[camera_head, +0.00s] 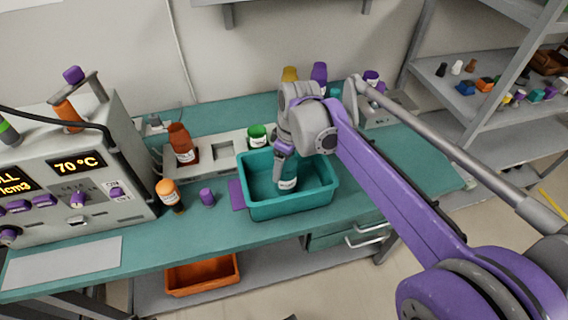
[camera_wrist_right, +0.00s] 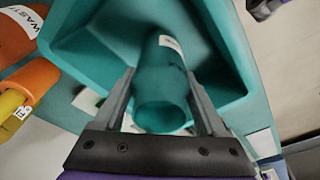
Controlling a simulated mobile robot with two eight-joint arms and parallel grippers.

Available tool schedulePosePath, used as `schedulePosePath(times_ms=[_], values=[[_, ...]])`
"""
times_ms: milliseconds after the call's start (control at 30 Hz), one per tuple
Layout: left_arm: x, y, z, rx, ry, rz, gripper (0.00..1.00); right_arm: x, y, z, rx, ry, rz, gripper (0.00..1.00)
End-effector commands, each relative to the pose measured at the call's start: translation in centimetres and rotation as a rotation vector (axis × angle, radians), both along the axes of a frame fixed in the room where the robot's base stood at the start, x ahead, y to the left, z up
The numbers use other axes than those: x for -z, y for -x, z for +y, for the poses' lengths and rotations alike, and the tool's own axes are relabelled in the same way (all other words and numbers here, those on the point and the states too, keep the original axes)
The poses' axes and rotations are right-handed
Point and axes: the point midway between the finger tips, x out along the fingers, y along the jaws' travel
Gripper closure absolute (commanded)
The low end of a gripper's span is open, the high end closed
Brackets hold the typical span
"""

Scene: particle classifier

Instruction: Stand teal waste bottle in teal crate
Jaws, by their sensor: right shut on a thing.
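The teal crate (camera_head: 292,207) stands on the teal bench, its open top facing up. My right gripper (camera_head: 284,154) is over the crate, pointing down into it. It is shut on the teal waste bottle (camera_head: 288,183), whose white label shows inside the crate walls. In the right wrist view the bottle (camera_wrist_right: 160,88) sits between the two fingers (camera_wrist_right: 158,78), with the crate (camera_wrist_right: 85,32) around it. I cannot tell whether the bottle's base touches the crate floor. My left gripper is not in view.
An orange bottle (camera_head: 168,193) and a purple cap-like piece (camera_head: 207,197) stand left of the crate. A brown-red bottle (camera_head: 181,144) and a green-capped jar (camera_head: 258,136) are behind. An orange bin (camera_head: 202,275) lies below the bench. The bench right of the crate looks clear.

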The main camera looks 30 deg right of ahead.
Motion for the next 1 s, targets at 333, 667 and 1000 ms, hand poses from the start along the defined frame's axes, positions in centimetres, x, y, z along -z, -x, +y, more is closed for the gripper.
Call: schedulePosePath(times_ms=[333, 667, 1000], values=[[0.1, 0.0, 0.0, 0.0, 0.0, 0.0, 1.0, 0.2, 0.0, 0.0, 0.0, 0.0, 0.0, 0.0], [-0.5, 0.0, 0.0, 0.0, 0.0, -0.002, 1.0, -2.4, 0.3, -0.2, 0.001, 0.001, 0.0, 0.0], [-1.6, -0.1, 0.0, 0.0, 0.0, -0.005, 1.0, -9.5, 1.2, -0.8, 0.0, 0.001, -0.001, 0.0]])
